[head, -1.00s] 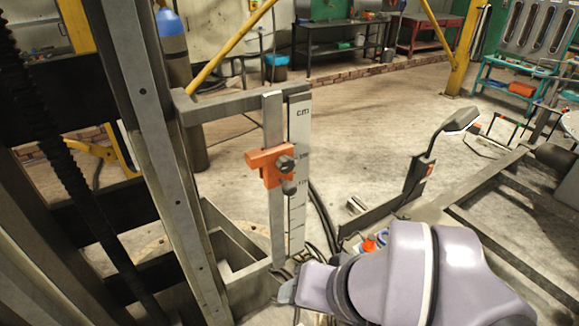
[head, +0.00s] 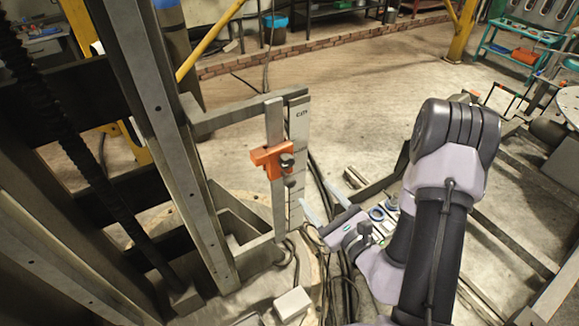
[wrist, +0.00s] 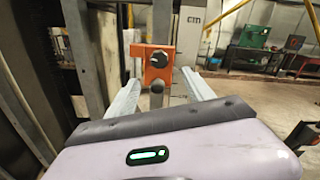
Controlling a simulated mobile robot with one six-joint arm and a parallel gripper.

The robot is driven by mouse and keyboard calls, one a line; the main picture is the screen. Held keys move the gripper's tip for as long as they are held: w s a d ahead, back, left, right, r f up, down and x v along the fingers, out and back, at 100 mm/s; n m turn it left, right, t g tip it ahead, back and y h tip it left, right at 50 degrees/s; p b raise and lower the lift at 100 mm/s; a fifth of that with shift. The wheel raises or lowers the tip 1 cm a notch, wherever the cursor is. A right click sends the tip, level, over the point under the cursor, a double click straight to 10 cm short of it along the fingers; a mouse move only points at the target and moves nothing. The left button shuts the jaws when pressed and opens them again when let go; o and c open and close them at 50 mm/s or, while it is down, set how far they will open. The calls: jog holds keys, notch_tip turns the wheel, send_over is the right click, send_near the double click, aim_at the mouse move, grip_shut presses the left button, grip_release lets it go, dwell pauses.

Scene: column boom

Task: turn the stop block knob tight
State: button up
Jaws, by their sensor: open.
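The orange stop block (head: 266,156) sits on a vertical grey bar beside a marked scale plate (head: 297,150). Its dark round knob (head: 286,160) faces right, with a smaller dark stub (head: 290,182) below it. My gripper (head: 322,205) is to the right of and below the block, open and empty, apart from the knob. In the wrist view the stop block (wrist: 151,66) and knob (wrist: 158,58) show ahead, above and between the two fingers of my gripper (wrist: 160,92). Nothing is between the fingertips.
A steel column (head: 150,130) stands at the left of the bar. A horizontal bracket arm (head: 225,117) joins at the top. Cables (head: 325,190) and a small grey box (head: 292,303) lie below. Open floor (head: 370,110) is behind.

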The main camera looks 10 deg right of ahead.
jog(key=p, duration=0.1)
send_near(288, 164)
jog(key=w, duration=0.1)
jog(key=p+x, duration=0.1)
jog(key=x, duration=0.7)
jog(key=shift+w+a, duration=0.1)
grip_shut()
